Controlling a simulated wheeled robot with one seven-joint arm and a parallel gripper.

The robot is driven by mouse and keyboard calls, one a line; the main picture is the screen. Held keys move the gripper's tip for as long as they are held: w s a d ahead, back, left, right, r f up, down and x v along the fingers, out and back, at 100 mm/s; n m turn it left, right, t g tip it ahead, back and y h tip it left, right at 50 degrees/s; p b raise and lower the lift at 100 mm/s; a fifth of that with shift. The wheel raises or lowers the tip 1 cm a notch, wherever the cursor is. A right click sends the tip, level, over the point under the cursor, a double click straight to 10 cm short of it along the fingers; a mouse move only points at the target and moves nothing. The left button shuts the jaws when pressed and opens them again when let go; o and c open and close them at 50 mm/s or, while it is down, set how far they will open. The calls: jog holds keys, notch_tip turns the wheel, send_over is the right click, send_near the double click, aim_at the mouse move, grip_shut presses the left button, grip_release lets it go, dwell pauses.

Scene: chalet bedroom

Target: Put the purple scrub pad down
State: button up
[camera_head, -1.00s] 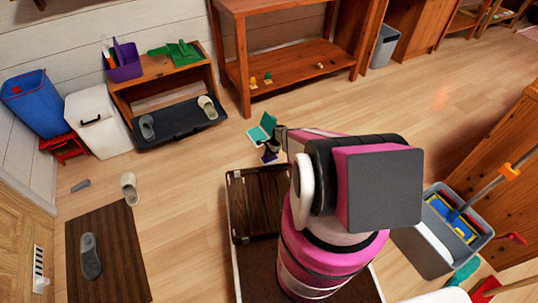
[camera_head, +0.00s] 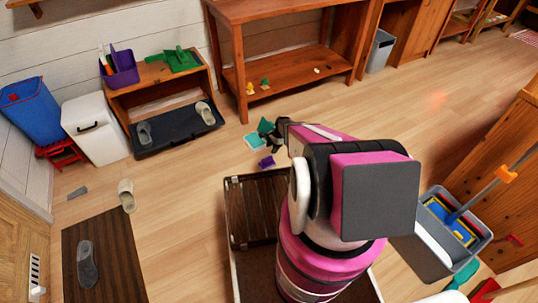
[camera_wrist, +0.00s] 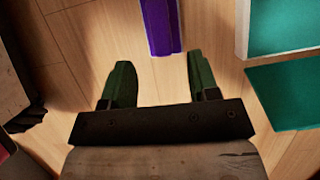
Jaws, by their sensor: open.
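The purple scrub pad (camera_head: 266,161) lies on the wooden floor, just in front of the dark open case. It also shows at the top middle of the wrist view (camera_wrist: 162,25), its far end cut off by the frame. My gripper (camera_wrist: 160,82) is open and empty, its two green-padded fingers spread apart. The pad lies beyond the fingertips, in line with the gap between them, and does not touch them. In the head view my gripper (camera_head: 273,137) is close above the floor beside the pad, partly hidden by my arm.
A teal box with a white rim (camera_head: 255,142) lies beside the pad; a flat teal panel (camera_wrist: 290,90) is at the wrist view's right. The dark open case (camera_head: 238,205) is close by. A wooden shelf (camera_head: 290,78) stands behind.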

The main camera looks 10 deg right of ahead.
jog(key=s+a+r+n+h, duration=0.1)
jog(key=s+r+n, duration=0.3)
jog(key=r, duration=1)
jog(key=s+a+r+n+t+h, duration=0.1)
jog(key=s+r+n, duration=0.4)
jog(key=s+r, duration=0.6)
jog(key=s+a+r+n+h, duration=0.1)
jog(key=s+r+n, duration=0.4)
jog(key=r, duration=1.2)
jog(key=shift+s+h, duration=0.6)
jog(key=shift+s, duration=0.55)
